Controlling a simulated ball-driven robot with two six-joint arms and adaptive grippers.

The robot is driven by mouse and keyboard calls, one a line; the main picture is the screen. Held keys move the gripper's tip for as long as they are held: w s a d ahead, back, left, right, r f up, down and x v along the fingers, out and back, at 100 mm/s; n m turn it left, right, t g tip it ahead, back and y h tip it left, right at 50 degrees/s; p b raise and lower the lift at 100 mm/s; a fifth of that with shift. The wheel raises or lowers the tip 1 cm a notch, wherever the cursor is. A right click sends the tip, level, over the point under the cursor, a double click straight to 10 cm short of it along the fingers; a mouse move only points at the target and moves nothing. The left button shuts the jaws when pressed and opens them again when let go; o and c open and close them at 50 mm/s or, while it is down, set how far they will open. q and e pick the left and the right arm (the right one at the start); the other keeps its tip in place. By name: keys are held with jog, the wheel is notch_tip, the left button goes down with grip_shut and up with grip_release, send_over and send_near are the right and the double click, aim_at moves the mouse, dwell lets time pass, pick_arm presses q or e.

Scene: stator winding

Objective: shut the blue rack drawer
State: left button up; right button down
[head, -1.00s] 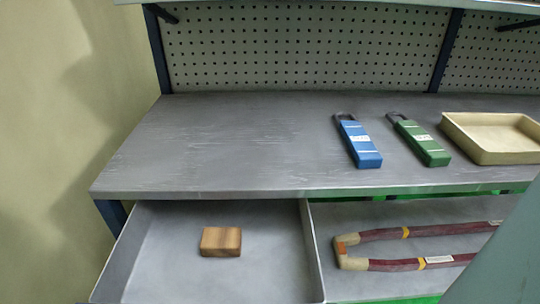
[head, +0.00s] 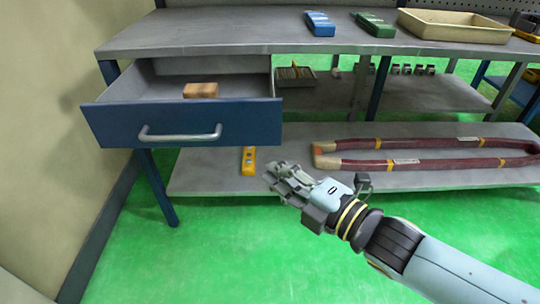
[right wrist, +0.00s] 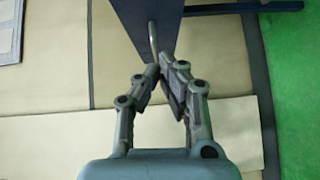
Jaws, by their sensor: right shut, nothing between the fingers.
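The blue rack drawer (head: 185,124) hangs open under the left end of the grey bench, its front standing out from the bench edge. A silver bar handle (head: 180,134) crosses its front. A wooden block (head: 201,90) lies inside. My right gripper (head: 275,178) is shut and empty, to the right of and below the drawer front, apart from it. In the right wrist view, my right gripper (right wrist: 162,70) has its fingertips close together, just short of the handle (right wrist: 153,38) on the blue front (right wrist: 150,12). My left gripper is not in view.
The grey bench (head: 200,35) carries a blue tool (head: 320,24), a green tool (head: 374,25) and a beige tray (head: 455,28). A lower shelf (head: 220,170) holds a maroon coil (head: 400,144) and a yellow object (head: 248,160). Green floor in front is clear.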

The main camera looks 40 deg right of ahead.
jog(key=r, duration=0.1)
jog(key=p, duration=0.1)
send_near(228, 123)
jog(key=w+a, duration=0.2)
jog(key=w, duration=0.2)
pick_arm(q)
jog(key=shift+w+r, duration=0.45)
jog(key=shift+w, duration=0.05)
pick_arm(e)
jog(key=shift+w+d+f+n, duration=0.15)
jog(key=shift+w+d+n, duration=0.15)
jog(key=shift+w+d, duration=0.25)
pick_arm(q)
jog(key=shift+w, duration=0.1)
pick_arm(e)
jog(key=shift+w, duration=0.15)
